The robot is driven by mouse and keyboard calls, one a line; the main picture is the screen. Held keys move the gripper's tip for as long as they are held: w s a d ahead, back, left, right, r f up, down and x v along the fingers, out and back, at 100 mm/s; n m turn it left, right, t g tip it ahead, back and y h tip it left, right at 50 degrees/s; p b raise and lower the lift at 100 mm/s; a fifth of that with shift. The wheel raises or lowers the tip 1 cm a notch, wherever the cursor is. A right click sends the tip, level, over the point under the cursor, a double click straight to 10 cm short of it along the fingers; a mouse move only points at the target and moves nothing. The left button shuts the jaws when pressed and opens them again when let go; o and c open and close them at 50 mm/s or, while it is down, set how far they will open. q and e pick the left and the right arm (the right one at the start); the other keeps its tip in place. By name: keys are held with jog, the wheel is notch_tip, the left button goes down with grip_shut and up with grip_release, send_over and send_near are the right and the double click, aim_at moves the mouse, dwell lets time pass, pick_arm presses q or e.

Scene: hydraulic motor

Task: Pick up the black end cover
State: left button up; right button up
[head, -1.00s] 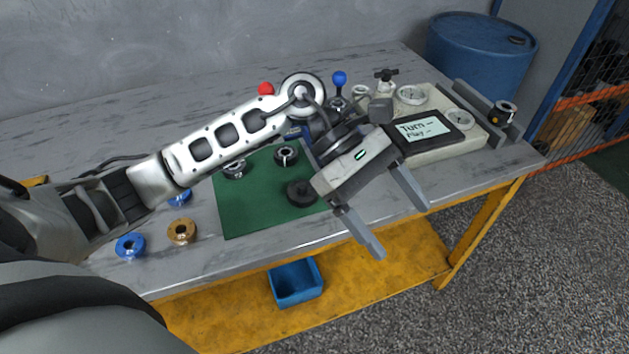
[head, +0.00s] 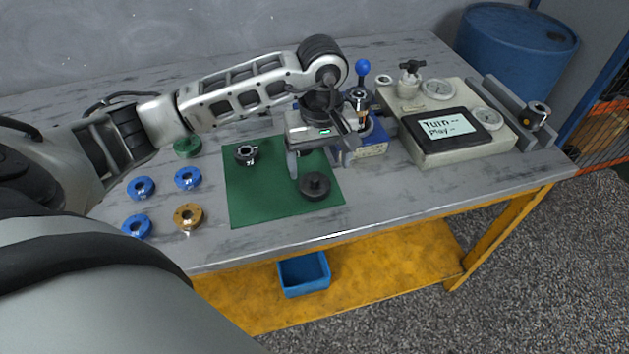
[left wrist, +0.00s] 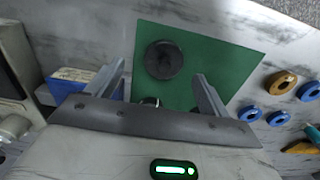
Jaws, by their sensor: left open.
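The black end cover (head: 314,186) is a round dark disc with a raised hub. It lies on the green mat (head: 255,205), near the mat's right front corner. In the left wrist view the end cover (left wrist: 163,60) shows beyond the fingertips, roughly between the lines of the two fingers. My left gripper (head: 318,174) is open and empty, above the mat just behind the cover, pointing down. It also shows in the left wrist view (left wrist: 160,75), with its fingers apart. My right gripper is not in view.
A metal ring part (head: 246,154) lies on the mat. Several blue rings (head: 188,178) and a bronze ring (head: 188,216) lie left of it. A blue block device (head: 372,143) stands close right of my gripper. A test unit with screen (head: 448,127) stands farther right.

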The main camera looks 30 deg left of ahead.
aim_at(315, 177)
pick_arm(q)
jog(key=f, duration=0.2)
jog(key=a+f+p, duration=0.1)
jog(key=f, duration=0.1)
jog(key=shift+s+f, duration=0.1)
jog(key=shift+f, duration=0.7)
jog(key=c, duration=1.2)
jog(key=shift+r, duration=0.1)
